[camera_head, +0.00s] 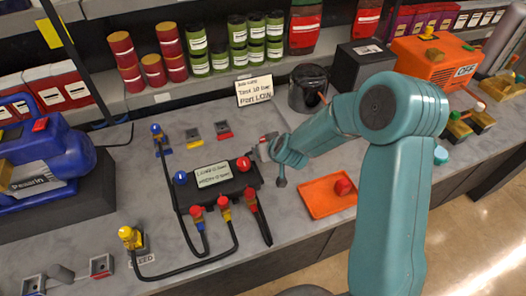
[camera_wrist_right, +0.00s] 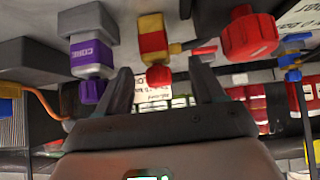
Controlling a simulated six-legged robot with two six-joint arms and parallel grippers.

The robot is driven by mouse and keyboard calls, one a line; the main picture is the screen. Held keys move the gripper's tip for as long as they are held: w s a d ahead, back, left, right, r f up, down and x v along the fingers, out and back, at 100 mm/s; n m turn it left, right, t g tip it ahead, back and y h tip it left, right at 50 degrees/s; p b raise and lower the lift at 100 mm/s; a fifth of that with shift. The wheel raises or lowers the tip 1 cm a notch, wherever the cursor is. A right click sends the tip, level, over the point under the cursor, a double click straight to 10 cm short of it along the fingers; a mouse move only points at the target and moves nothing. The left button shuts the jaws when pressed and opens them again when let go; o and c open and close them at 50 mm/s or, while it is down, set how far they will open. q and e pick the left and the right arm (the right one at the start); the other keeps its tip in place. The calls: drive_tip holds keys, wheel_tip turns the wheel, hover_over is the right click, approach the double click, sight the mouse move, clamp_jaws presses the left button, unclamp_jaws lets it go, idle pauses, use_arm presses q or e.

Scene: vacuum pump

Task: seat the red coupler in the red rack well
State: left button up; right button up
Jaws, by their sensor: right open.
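The rack has small wells on the counter behind the black manifold (camera_head: 218,186). The red-marked well (camera_head: 223,131) looks empty, and a yellow-marked well (camera_head: 194,139) is beside it. A blue coupler (camera_head: 157,131) stands at the blue well. My right gripper (camera_head: 263,148) is open, just right of the manifold's red knob (camera_head: 243,163). In the right wrist view, a red and yellow fitting (camera_wrist_right: 153,40) with a red end shows between and beyond the open fingers. I cannot tell whether it is the red coupler. A red-topped hose (camera_head: 250,194) hangs at the manifold's front. My left gripper is out of view.
A yellow coupler (camera_head: 130,238) stands at front left, its hose running to the manifold. An orange tray (camera_head: 322,200) holds a red piece. A black pot (camera_head: 307,90) and a sign card (camera_head: 254,91) stand behind my gripper. A purple tool (camera_wrist_right: 90,60) is near its fingers.

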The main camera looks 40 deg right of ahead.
drive_tip(key=shift+d+f, duration=0.1)
drive_tip(key=shift+f, duration=0.05)
drive_tip(key=p+x, duration=0.1)
drive_tip(key=x, duration=0.4)
drive_tip(key=shift+w+d+f, duration=0.1)
drive_tip(key=shift+w+f, duration=0.05)
drive_tip(key=shift+w, duration=0.1)
drive_tip(key=shift+s+r, duration=0.2)
drive_tip(key=shift+s, duration=0.15)
drive_tip(key=shift+c, duration=0.3)
drive_tip(key=shift+w+f, duration=0.2)
drive_tip(key=shift+w, duration=0.05)
drive_tip(key=c, duration=1)
drive_tip(key=shift+c, duration=0.8)
drive_tip(key=shift+s+r, duration=0.1)
drive_tip(key=shift+r, duration=0.05)
